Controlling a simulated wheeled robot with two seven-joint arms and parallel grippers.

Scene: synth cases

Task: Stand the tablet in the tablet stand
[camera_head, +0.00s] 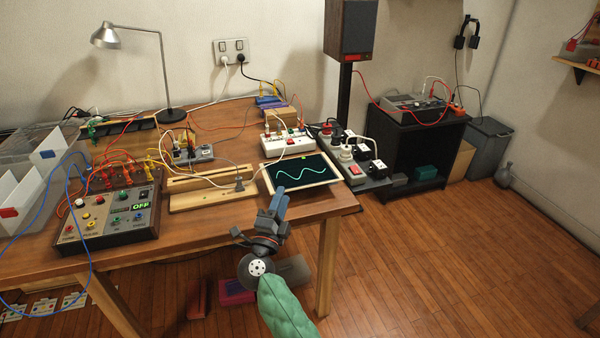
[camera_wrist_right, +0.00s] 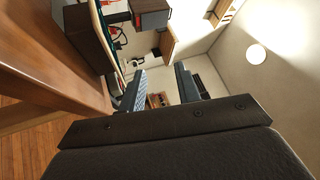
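The tablet (camera_head: 300,172), with a pale frame and a dark screen showing a wavy line, lies on the table near its right front corner. The wooden tablet stand (camera_head: 212,187) with long slots is left of it, with a cable and a small grey plug (camera_head: 239,184) over its right part. My right gripper (camera_head: 280,193) is at the table's front edge, just in front of the tablet's near side and apart from it as far as I can tell. In the right wrist view its two fingers (camera_wrist_right: 161,82) are spread with nothing between them. My left gripper is out of view.
A control box (camera_head: 106,214) with cables stands left of the stand. White power strips (camera_head: 286,140) and plugs (camera_head: 350,160) are behind and right of the tablet. A lamp (camera_head: 160,75) stands at the back. Clear floor lies to the right.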

